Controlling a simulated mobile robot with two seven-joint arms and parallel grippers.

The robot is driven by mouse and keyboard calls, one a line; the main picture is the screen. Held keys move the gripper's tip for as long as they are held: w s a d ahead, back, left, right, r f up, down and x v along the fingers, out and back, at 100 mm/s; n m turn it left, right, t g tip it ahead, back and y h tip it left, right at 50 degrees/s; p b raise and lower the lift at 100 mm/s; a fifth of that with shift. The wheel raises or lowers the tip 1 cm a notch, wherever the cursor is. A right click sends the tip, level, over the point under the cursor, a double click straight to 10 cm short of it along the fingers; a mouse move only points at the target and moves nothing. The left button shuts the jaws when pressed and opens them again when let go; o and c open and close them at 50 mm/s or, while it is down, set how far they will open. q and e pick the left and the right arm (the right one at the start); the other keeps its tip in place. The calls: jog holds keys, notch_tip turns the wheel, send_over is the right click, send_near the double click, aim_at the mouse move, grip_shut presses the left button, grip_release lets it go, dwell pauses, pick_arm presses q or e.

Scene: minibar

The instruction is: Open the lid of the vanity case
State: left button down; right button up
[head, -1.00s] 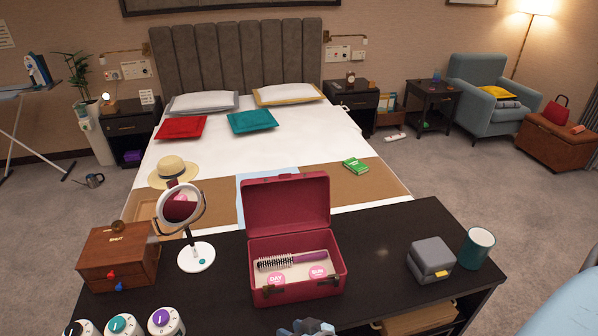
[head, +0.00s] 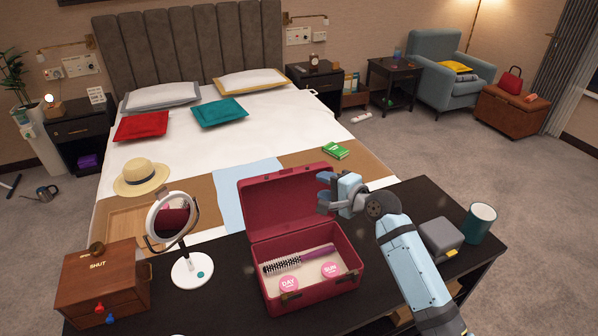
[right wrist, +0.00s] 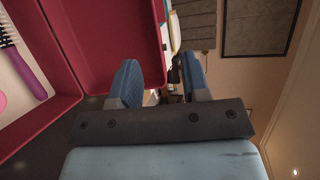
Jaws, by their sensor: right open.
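The red vanity case (head: 262,288) stands on the dark table with its lid (head: 281,207) raised, leaning back. Inside lie a hairbrush (head: 297,261) with a purple handle and two round pink tins marked DAY (head: 289,284) and SUN (head: 329,269). My right gripper (head: 323,194) is open and empty, beside the right edge of the lid. In the right wrist view, the lid (right wrist: 112,35) is left of the open fingers (right wrist: 165,85). I cannot tell whether they touch it. My left gripper is not in view.
A round mirror (head: 172,222) and a wooden box (head: 102,282) stand left of the case. A grey box (head: 440,237) and a teal mug (head: 481,223) stand on the right, near my right arm. The bed lies behind the table.

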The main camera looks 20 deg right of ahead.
aim_at(287, 172)
jog(key=p+x, duration=0.1)
jog(key=x, duration=1.2)
jog(key=shift+w+a+f, duration=0.1)
jog(key=shift+w, duration=0.2)
grip_shut()
jog(key=s+n+t+y+b, duration=0.1)
jog(key=s+t+b, duration=0.2)
jog(key=s+b, duration=0.4)
jog(key=shift+s+r+n+t+y+b, duration=0.2)
jog(key=shift+r+n+t+y+b, duration=0.15)
jog(key=shift+b, duration=0.55)
